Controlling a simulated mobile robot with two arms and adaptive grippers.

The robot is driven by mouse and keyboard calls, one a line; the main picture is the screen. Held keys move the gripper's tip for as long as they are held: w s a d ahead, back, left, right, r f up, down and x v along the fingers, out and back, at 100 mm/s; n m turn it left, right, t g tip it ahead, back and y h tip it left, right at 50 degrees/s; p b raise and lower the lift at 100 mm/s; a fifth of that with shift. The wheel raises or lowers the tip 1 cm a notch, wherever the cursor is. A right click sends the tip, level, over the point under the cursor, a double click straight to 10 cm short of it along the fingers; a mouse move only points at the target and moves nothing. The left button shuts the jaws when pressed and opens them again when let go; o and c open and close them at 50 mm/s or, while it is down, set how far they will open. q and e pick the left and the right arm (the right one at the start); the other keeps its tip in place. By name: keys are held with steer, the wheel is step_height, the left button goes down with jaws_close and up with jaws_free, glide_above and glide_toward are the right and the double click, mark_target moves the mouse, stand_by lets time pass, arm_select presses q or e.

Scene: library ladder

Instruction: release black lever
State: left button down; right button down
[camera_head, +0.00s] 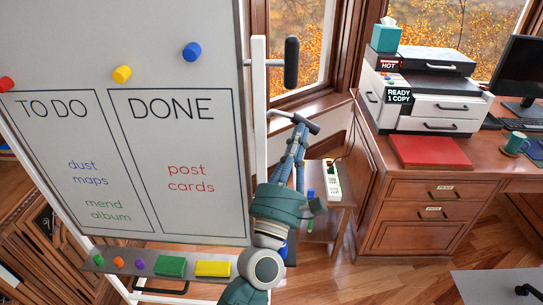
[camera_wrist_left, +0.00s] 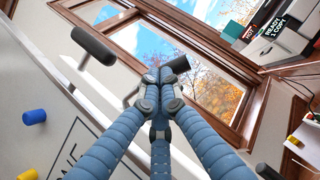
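The lower black lever (camera_head: 314,125) sticks out to the right from the whiteboard's white upright post. My left gripper (camera_head: 299,121) has its blue fingers closed around it, and the black end shows past the fingertips. In the left wrist view the fingertips (camera_wrist_left: 158,78) meet at the lever, and its black end (camera_wrist_left: 176,66) shows just beyond them. The fingers hide the middle of the lever. A second, upper black handle (camera_head: 291,62) stands upright on the same post, apart from the gripper; it also shows in the left wrist view (camera_wrist_left: 93,45). My right gripper is in neither view.
The whiteboard (camera_head: 190,80) stands left of my arm, with magnets and a ledge (camera_head: 110,262) holding erasers. A low wooden stand with a white power strip (camera_head: 331,180) is behind the gripper. A desk (camera_head: 480,178) with a printer (camera_head: 425,90) is at right.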

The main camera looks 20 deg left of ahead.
arm_select(q)
steer(key=shift+r, duration=0.2)
steer(key=shift+f, duration=0.1)
steer(key=v, duration=1.2)
steer(key=shift+w, duration=0.1)
